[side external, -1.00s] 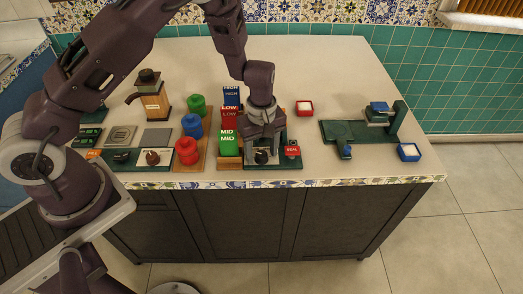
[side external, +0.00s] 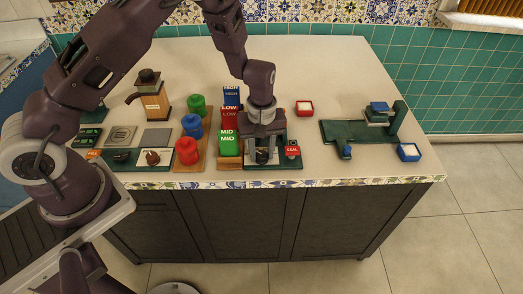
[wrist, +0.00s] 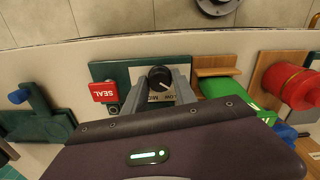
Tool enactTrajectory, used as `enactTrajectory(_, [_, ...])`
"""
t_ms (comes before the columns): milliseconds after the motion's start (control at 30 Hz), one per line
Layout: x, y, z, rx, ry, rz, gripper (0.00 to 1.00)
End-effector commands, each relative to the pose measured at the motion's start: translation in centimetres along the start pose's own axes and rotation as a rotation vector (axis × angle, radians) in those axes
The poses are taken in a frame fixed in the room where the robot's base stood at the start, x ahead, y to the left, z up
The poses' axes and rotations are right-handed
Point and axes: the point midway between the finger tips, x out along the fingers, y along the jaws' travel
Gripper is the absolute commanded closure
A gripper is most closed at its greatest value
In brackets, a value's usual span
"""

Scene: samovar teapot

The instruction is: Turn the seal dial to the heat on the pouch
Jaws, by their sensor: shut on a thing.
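The seal dial (wrist: 160,78) is a round black knob with a white pointer line, on a pale plate marked MID and LOW. The line points to the lower right in the wrist view, toward the LOW side; the rest of the scale is hidden. My gripper (wrist: 158,84) is shut on the dial, one finger on each side. In the side view my gripper (side external: 262,148) points down over the dial's green base (side external: 287,166). Green MID (side external: 229,141), red LOW (side external: 230,113) and blue HIGH (side external: 231,93) pieces stand in a row left of it. I cannot tell which piece is the pouch.
A red SEAL button (side external: 292,151) is close to the right of my gripper. Red, blue and green spools (side external: 187,151) stand farther left. A green press (side external: 350,131) and small red (side external: 305,108) and blue (side external: 409,152) trays are at the right.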

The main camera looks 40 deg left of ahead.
Motion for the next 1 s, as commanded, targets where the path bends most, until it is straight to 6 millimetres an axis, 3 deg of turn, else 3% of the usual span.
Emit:
enactTrajectory(500, [-0.03, 0.02, 0.05, 0.401, -0.001, 0.001, 1.00])
enactTrajectory(1000, [-0.03, 0.02, 0.08, 0.558, -0.001, 0.000, 1.00])
